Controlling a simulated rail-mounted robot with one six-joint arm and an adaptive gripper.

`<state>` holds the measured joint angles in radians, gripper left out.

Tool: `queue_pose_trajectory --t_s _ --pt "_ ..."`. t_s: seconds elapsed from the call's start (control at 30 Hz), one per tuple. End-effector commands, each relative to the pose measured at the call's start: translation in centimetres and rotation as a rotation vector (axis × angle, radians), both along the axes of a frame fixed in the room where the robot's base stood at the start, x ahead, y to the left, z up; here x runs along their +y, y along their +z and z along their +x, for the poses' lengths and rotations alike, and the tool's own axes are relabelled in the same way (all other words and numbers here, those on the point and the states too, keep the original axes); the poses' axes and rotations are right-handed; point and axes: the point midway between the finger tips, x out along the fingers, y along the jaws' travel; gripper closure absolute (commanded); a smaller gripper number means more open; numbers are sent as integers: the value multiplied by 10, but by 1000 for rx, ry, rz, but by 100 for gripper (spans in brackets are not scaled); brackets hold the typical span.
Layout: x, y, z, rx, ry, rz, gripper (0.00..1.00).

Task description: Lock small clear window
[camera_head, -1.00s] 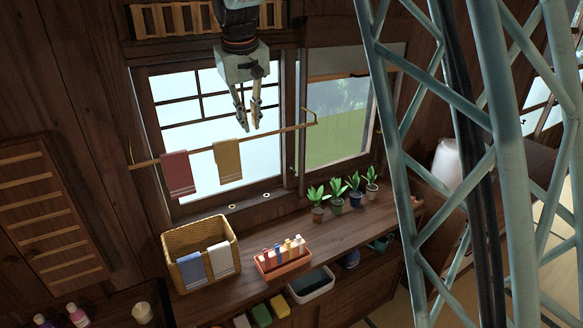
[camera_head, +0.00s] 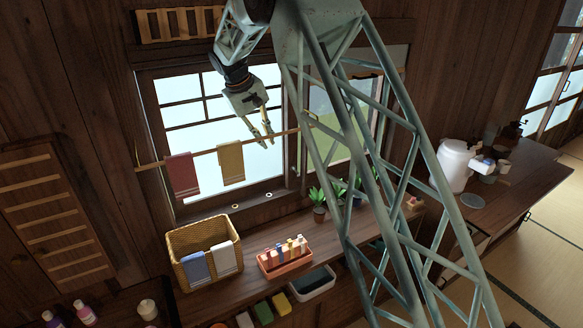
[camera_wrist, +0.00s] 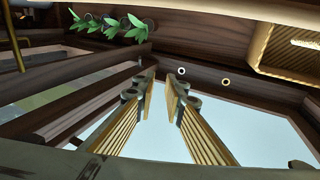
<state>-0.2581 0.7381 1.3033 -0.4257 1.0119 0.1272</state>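The clear window pane (camera_head: 320,104), with green outside, is at the right half of the window, partly hidden behind my arm. The left pane (camera_head: 182,115) has dark crossbars. A dark upright frame bar (camera_head: 293,150) stands between the panes. A small light spot (camera_head: 296,172) shows low on it; I cannot tell if it is the lock. My gripper (camera_head: 262,138) is open and empty, pointing down in front of the left pane, near the towel rod. In the wrist view its two fingers (camera_wrist: 160,82) are apart, with pale glass behind them.
A towel rod (camera_head: 205,151) with a red towel (camera_head: 182,174) and a yellow towel (camera_head: 231,163) crosses the window. Below are a wicker basket (camera_head: 190,240), an orange bottle tray (camera_head: 285,264) and potted plants (camera_head: 318,199). Two small rings (camera_wrist: 181,71) lie on the sill.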

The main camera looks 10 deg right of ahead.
Motion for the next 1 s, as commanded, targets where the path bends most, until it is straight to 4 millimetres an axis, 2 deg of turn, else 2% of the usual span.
queue_pose_trajectory --t_s 0.3,0.5,0.7,1.0 --pt "-40 -35 29 24 -27 -104 89" --pt "-58 -50 41 33 -38 -153 89" --pt "-65 -56 45 36 -44 -173 89" --pt "-66 -56 45 36 -43 -174 89"
